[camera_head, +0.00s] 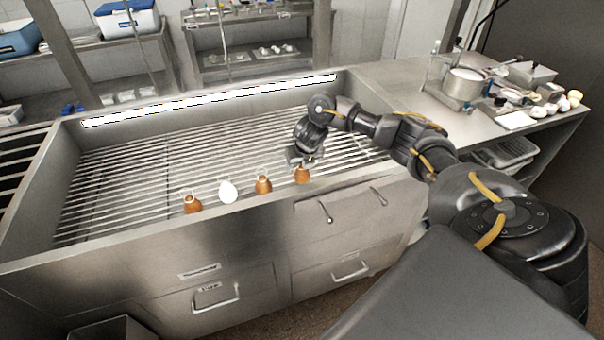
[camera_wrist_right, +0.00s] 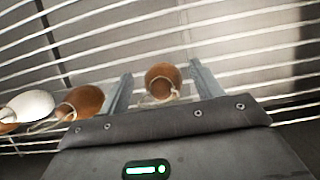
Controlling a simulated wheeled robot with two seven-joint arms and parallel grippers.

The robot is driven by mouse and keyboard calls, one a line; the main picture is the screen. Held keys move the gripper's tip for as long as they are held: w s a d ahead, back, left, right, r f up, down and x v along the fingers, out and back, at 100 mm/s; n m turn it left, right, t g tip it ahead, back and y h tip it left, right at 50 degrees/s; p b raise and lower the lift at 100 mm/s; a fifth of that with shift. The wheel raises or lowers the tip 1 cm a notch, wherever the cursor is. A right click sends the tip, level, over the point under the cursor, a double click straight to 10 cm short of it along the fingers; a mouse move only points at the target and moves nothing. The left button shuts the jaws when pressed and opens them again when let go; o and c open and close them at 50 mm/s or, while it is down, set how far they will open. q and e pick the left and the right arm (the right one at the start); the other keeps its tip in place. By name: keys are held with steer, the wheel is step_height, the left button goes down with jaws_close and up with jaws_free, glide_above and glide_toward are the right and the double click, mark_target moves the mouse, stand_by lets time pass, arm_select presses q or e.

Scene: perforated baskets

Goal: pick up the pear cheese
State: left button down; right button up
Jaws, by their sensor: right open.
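Several pear-shaped cheeses with cord at their tops stand in a row on the rack near its front edge. The rightmost is a brown pear cheese (camera_head: 302,175), just below my right gripper (camera_head: 304,160). In the right wrist view this brown cheese (camera_wrist_right: 163,77) shows between the two open fingers of my right gripper (camera_wrist_right: 161,70), with its cord toward the gripper. I cannot tell whether the fingers touch it. To its left are another brown cheese (camera_head: 263,185), a white one (camera_head: 228,192) and a brown one (camera_head: 192,204). My left gripper is out of view.
The cheeses stand on a wire rack (camera_head: 130,180) in a steel basin with raised walls. Its rear part is clear. A steel counter (camera_head: 430,115) at right holds a pot (camera_head: 465,84) and small items. Shelves stand behind.

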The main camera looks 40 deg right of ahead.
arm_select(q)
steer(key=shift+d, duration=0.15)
arm_select(e)
steer(key=shift+c, duration=0.2)
steer(key=c, duration=1)
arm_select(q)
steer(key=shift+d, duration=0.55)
arm_select(e)
steer(key=shift+c, duration=0.2)
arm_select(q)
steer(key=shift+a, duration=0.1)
